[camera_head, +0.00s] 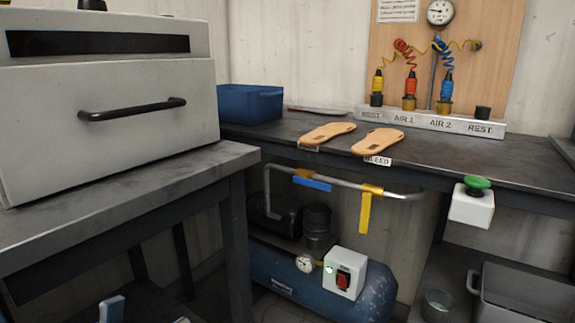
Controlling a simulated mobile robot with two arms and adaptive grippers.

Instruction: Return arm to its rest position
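Two pale blue tips at the bottom left edge look like the fingertips of my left gripper (147,315). They stand apart with nothing visible between them, low in front of the left table; the rest of this gripper is cut off by the frame. My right gripper is not in view. Two tan sandal soles (327,133) lie on the dark back bench (460,158), the second one (378,142) to the right near the front edge. No gripper is near them.
A grey press-like box with a black handle (132,109) stands on the left table (110,190). A blue bin (250,104) and an air-tool rack (430,121) stand on the bench. A green button box (472,206) juts from its front. A blue compressor (290,285) sits below.

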